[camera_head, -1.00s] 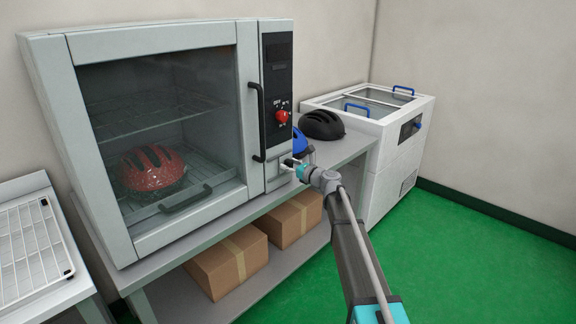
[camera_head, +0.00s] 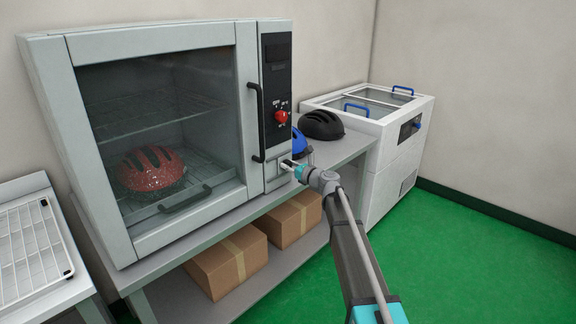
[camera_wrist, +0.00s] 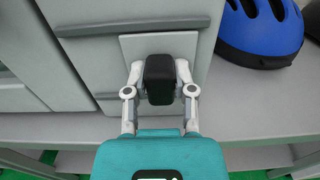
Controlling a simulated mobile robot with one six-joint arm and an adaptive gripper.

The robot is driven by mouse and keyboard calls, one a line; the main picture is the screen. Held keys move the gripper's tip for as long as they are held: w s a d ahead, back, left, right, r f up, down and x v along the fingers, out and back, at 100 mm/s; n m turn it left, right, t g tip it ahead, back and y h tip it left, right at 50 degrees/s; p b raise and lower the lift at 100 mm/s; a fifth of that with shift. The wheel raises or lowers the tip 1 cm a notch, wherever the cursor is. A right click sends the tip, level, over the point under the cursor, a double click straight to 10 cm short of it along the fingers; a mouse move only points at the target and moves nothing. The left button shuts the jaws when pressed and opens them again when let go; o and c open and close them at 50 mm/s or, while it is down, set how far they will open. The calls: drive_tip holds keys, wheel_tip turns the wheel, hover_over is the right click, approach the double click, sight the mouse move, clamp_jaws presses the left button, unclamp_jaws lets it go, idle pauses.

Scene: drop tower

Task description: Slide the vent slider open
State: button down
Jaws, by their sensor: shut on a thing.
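The vent slider's black knob (camera_wrist: 159,80) stands out from a light plate (camera_wrist: 128,48) low on the oven's front panel in the wrist view. My gripper (camera_wrist: 159,88) has a finger on each side of the knob and is shut on it. In the head view my gripper (camera_head: 287,164) is at the vent plate (camera_head: 272,174), under the red dial (camera_head: 281,117). The knob is hardly visible there, mostly hidden by my fingers. How far the slider stands open cannot be told.
The oven (camera_head: 150,50) has a shut glass door with a red helmet (camera_head: 151,168) inside. A blue helmet (camera_wrist: 262,32) sits right of the vent on the table (camera_wrist: 262,120). A black helmet (camera_head: 321,125) and a white chest (camera_head: 400,150) are farther right.

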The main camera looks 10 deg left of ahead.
drive_tip(key=s+a, duration=0.3)
drive_tip(key=s, duration=0.1)
drive_tip(key=shift+a, duration=0.3)
drive_tip(key=shift+c, duration=2.2)
unclamp_jaws()
drive_tip(key=shift+s+a, duration=0.1)
approach(272, 168)
drive_tip(key=v, duration=0.4)
drive_tip(key=shift+s, duration=0.1)
